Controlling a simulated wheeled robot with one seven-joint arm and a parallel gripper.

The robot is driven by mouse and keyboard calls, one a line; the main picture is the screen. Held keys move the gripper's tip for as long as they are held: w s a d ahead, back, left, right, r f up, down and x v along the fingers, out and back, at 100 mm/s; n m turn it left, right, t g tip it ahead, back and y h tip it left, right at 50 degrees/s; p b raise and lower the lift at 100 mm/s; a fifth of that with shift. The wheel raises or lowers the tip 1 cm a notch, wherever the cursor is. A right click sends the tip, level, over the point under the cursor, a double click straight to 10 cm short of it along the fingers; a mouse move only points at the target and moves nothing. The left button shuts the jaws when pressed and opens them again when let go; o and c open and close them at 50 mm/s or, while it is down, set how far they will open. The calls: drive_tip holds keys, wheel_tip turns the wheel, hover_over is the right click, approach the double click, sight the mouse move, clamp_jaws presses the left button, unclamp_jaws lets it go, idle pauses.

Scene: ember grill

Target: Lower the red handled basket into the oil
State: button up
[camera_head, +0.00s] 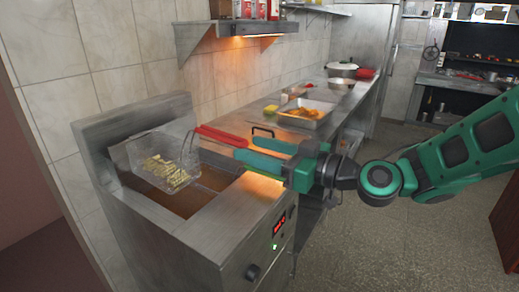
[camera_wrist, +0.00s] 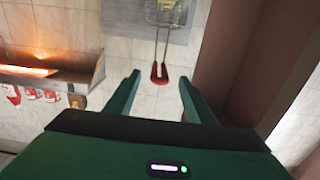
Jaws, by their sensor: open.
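The wire basket (camera_head: 165,160) holds pale fries and sits at the back left of the fryer (camera_head: 232,222), tilted, over the dark oil well (camera_head: 160,200). Its red handle (camera_head: 222,136) reaches right toward my gripper (camera_head: 247,151). My gripper is open and empty, its fingers pointing at the handle's end. In the wrist view the red handle (camera_wrist: 159,73) lies in line with the gap between my fingertips (camera_wrist: 158,82), apparently just beyond them. The basket's depth in the oil is hard to tell.
The fryer's front panel carries a red display (camera_head: 279,222) and a knob (camera_head: 252,272). A counter behind holds a metal tray of food (camera_head: 305,112), a yellow item (camera_head: 271,109) and pots (camera_head: 341,70). A lit shelf (camera_head: 235,30) hangs on the tiled wall.

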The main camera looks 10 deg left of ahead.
drive_tip(key=x, duration=1.1)
drive_tip(key=shift+r, duration=0.2)
drive_tip(key=shift+c, duration=0.7)
drive_tip(key=shift+d, duration=0.1)
clamp_jaws()
wheel_tip(320, 180, up, 5)
drive_tip(key=shift+w+f, duration=0.1)
drive_tip(key=shift+v, duration=2.45)
